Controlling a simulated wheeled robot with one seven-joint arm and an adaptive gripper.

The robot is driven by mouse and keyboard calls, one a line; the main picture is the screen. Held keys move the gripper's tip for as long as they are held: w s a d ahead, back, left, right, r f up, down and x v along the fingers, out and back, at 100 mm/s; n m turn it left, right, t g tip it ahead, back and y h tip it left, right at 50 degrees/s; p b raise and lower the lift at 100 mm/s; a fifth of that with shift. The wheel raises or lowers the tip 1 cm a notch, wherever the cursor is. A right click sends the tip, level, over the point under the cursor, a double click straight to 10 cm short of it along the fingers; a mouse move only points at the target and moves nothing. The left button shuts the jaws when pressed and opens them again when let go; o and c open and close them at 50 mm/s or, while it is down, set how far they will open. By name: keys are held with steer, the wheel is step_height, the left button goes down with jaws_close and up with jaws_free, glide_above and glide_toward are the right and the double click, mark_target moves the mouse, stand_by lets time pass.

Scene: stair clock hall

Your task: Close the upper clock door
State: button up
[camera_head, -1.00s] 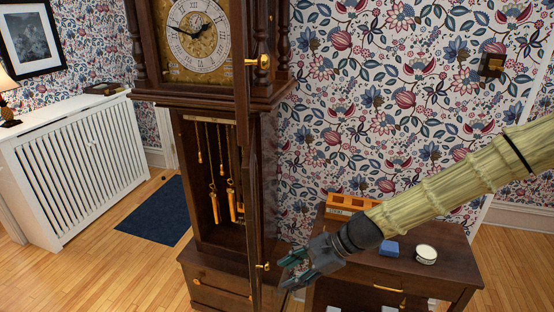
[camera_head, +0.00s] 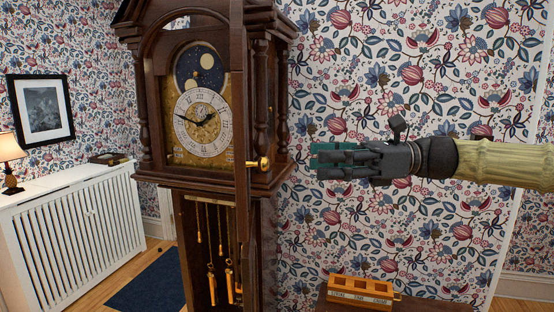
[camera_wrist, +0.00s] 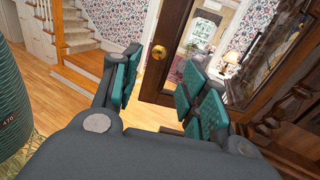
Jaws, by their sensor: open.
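The tall clock's upper door (camera_head: 239,90) stands open and shows nearly edge-on in the head view. Its brass knob (camera_head: 260,164) sticks out to the right. Behind the door are the clock dial (camera_head: 202,122) and the moon disc. My gripper (camera_head: 315,161) is open and empty, to the right of the knob at about its height, with a gap between them. In the wrist view the door's dark frame (camera_wrist: 150,90) and knob (camera_wrist: 158,52) show beyond and between my spread green-padded fingers (camera_wrist: 160,88). Neither finger visibly touches the door.
A wooden box (camera_head: 361,291) sits on the small table below my gripper. A white radiator cover (camera_head: 75,240) is at left. The wallpapered wall lies behind my arm.

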steer(key=a+p, duration=0.2)
steer(key=a, duration=0.7)
steer(key=shift+s, duration=0.35)
jaws_close()
